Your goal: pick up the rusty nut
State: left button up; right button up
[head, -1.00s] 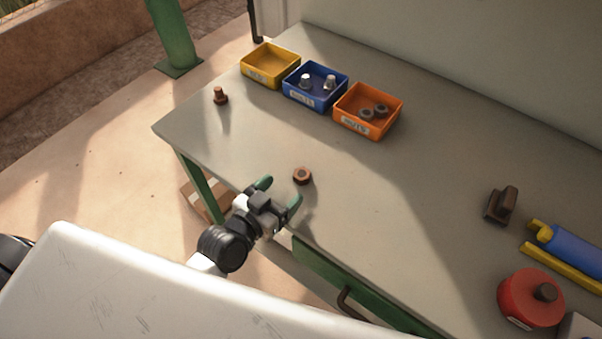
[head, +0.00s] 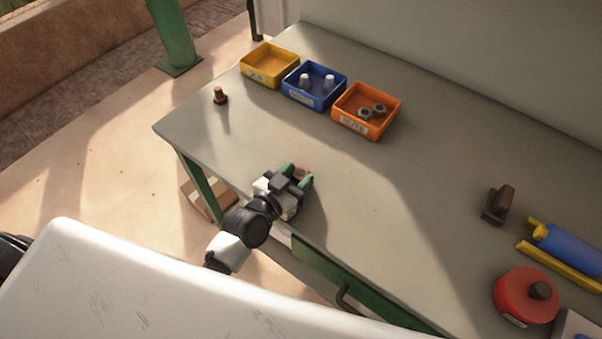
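The rusty nut (head: 300,172) is on the grey workbench near its front edge, brown and partly hidden by my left gripper. My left gripper (head: 297,175) has its two green fingertips close against either side of the nut, shut on it. I see no clear gap between the nut and the bench. My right gripper is not in view.
A rusty bolt (head: 220,96) stands near the left edge. Yellow (head: 268,78), blue (head: 314,104) and orange (head: 346,121) bins stand at the back; the blue holds bolts, the orange nuts. A dark block (head: 497,205), a blue-and-yellow tool (head: 572,249) and a red round object (head: 527,296) lie right.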

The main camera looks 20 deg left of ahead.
pick_arm(q)
jog(key=c, duration=0.3)
jog(key=shift+r, duration=0.15)
